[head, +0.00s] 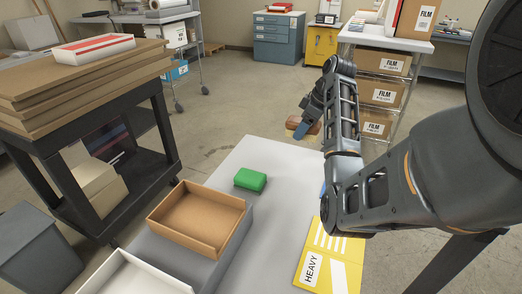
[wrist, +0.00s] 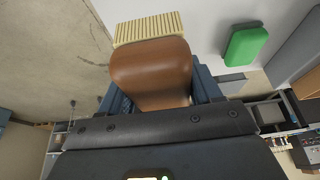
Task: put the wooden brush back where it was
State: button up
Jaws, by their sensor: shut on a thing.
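The wooden brush (wrist: 150,68) has a brown wooden back and pale bristles. My gripper (head: 306,131) is shut on it and holds it above the far right part of the light table (head: 272,160). In the head view the brush (head: 297,126) is small and partly covered by my gripper and arm. In the wrist view the brush fills the middle, between my gripper's blue fingers (wrist: 204,86), with its bristles at the far side. I cannot tell its exact height above the table.
A green block (head: 250,180) lies on the table, left of my arm. A brown open tray (head: 222,252) and a white tray (head: 118,280) stand nearer. A yellow card marked HEAVY (head: 311,266) lies below my arm. A black cart (head: 160,175) stands left.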

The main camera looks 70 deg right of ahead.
jog(key=p, duration=0.2)
send_over(264, 156)
jog(key=s, duration=0.2)
jog(key=f, duration=0.6)
jog(key=shift+w+f, duration=0.2)
jog(key=shift+f, duration=0.05)
jog(key=shift+w+a+f, duration=0.1)
jog(key=shift+w+f, duration=0.05)
jog(key=shift+f, duration=2)
jog(key=shift+f, duration=0.1)
jog(key=o, duration=1.6)
jog(key=v, duration=1.2)
